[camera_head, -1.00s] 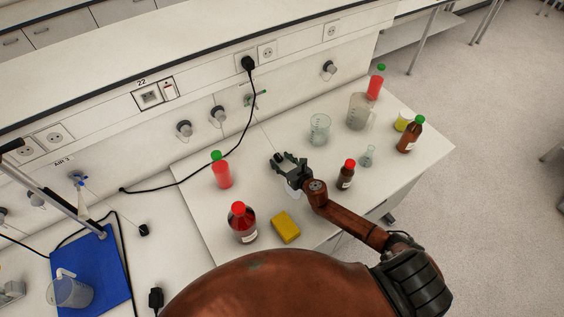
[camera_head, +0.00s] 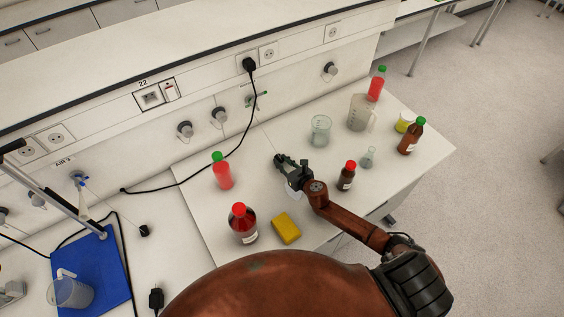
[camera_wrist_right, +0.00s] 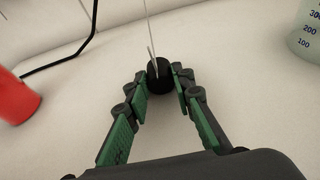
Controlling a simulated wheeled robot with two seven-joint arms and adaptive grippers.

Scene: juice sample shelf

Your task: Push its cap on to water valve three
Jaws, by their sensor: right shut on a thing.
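A small black cap (camera_wrist_right: 159,76) with a thin cord running up from it is between the fingertips of my right gripper (camera_wrist_right: 160,84) in the right wrist view. The gripper is shut on it. In the head view my right gripper (camera_head: 283,163) is low over the white bench, and the cap is too small to make out. A green valve (camera_head: 256,100) on the wall panel is beyond the gripper, apart from it. A thin line runs down from near this valve toward the gripper. I cannot read a number on it. My left gripper is not in view.
A red bottle with green cap (camera_head: 222,172) is left of the gripper. A glass beaker (camera_head: 320,130) and a small brown bottle (camera_head: 346,177) are to its right.

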